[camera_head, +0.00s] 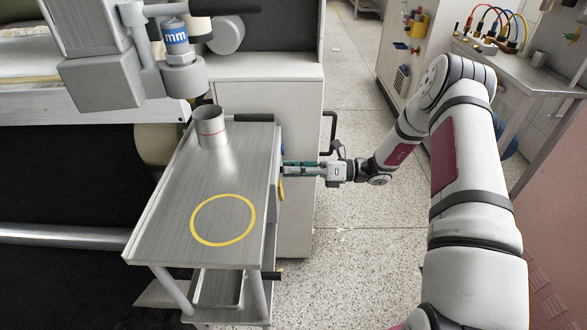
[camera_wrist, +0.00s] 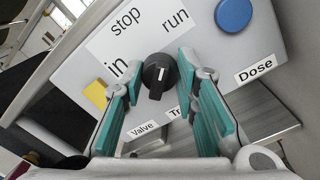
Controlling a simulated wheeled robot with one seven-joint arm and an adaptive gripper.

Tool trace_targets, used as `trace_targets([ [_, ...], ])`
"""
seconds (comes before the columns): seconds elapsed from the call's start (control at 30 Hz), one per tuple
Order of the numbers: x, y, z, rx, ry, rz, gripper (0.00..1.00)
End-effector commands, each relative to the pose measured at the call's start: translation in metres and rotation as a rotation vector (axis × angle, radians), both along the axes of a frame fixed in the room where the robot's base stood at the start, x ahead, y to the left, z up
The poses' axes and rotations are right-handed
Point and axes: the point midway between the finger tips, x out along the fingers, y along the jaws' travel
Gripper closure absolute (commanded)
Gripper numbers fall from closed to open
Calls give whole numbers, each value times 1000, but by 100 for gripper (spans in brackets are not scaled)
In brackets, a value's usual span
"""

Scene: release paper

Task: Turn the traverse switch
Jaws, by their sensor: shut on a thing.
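In the wrist view a black rotary knob (camera_wrist: 157,82) with a pale mark sits on a light grey panel (camera_wrist: 212,50). The words "in", "stop" and "run" are printed around it. A label beginning "Tr" (camera_wrist: 174,113) lies below it, the rest hidden by my right finger. My gripper (camera_wrist: 158,72) has its teal fingers on either side of the knob and is shut on it. In the head view my gripper (camera_head: 287,168) reaches left to the panel beside the cart; the knob is hidden there.
The panel also bears a blue round button (camera_wrist: 233,15), a yellow part (camera_wrist: 96,94), and labels "Valve" (camera_wrist: 142,130) and "Dose" (camera_wrist: 255,70). A metal cart (camera_head: 165,215) with a steel cylinder (camera_head: 210,127) stands left of my gripper. Open floor (camera_head: 360,260) lies between cart and arm.

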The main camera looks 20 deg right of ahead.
Motion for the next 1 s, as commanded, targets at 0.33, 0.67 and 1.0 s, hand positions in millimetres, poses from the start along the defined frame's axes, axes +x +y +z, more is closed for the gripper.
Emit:
trace_targets([
  [0.33, 0, 0, 0, 5, 14, 0, 100],
  [0.67, 0, 0, 0, 4, 13, -1, 53],
  [1.0, -2, -8, -1, 3, 13, -3, 53],
])
